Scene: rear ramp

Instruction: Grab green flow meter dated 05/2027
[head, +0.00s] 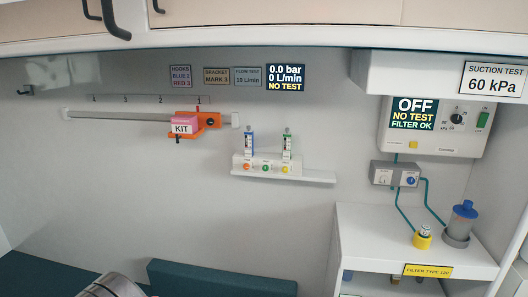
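A slim flow meter with green parts (287,144) stands upright at the right end of a small white wall unit (274,169). A similar flow meter with blue parts (249,144) stands upright to its left on the same unit. Any date on either one is too small to read. My gripper does not show; a grey metal piece at the bottom left edge seems to be part of my arm, well below and left of the flow meters.
A narrow white shelf (300,177) runs under the unit. Left of it, a rail (120,116) carries an orange bracket (209,120) with a pink KIT pouch (184,125). A suction device (433,126) and a white cabinet (372,240) stand right. A dark teal bench (220,280) lies below.

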